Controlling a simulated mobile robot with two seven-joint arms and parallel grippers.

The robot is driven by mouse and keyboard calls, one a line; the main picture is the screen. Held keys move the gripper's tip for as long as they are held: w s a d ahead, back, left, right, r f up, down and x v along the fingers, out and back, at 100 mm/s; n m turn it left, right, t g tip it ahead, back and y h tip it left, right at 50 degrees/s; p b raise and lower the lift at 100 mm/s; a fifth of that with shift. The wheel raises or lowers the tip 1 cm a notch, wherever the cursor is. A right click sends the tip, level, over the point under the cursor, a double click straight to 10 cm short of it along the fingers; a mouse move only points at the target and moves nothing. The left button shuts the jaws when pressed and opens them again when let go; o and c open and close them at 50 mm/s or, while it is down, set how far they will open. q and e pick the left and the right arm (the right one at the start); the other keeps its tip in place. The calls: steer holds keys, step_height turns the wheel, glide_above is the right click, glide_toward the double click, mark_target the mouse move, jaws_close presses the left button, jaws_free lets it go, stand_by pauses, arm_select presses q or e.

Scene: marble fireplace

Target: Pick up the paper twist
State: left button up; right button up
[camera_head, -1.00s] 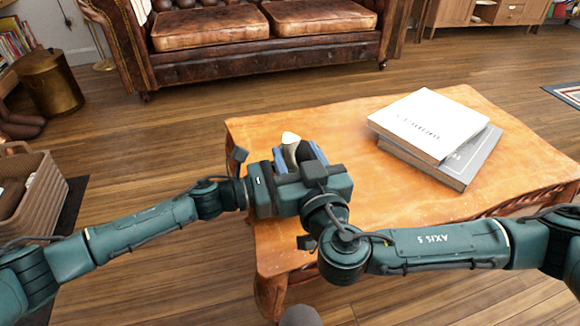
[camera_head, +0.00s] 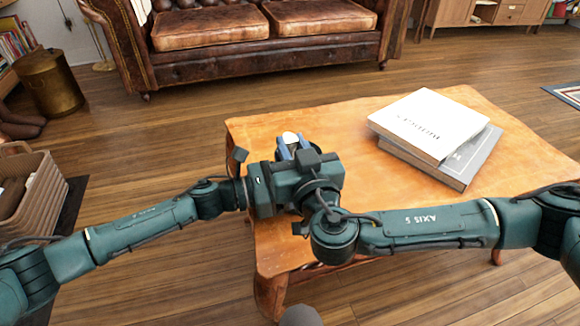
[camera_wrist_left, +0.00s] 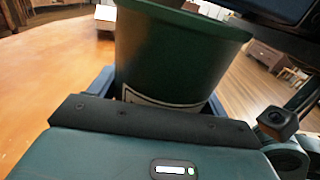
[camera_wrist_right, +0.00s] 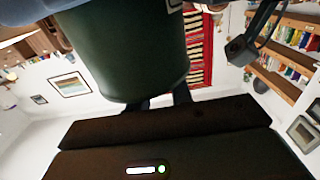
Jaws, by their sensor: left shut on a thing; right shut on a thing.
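The one thing in my jaws, apparently the paper twist, shows as a dark green, tapered body with a rim and a pale outlined patch in the left wrist view (camera_wrist_left: 175,55). It fills the upper part of the right wrist view (camera_wrist_right: 130,50). In the head view only a pale top (camera_head: 291,137) shows between blue fingers, above the table. My right gripper (camera_head: 296,146) is shut on it. My left gripper (camera_wrist_left: 160,92) is also shut on it, close beside the right one; its fingers are mostly hidden in the head view.
The wooden table (camera_head: 340,130) is below my grippers. A white book (camera_head: 430,122) lies on a grey book (camera_head: 465,163) at its right. A leather sofa (camera_head: 250,50) stands behind. A woven basket (camera_head: 40,195) stands on the floor at left. The table's back middle is clear.

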jaws_close()
step_height(320, 180, up, 18)
stand_by(0.4)
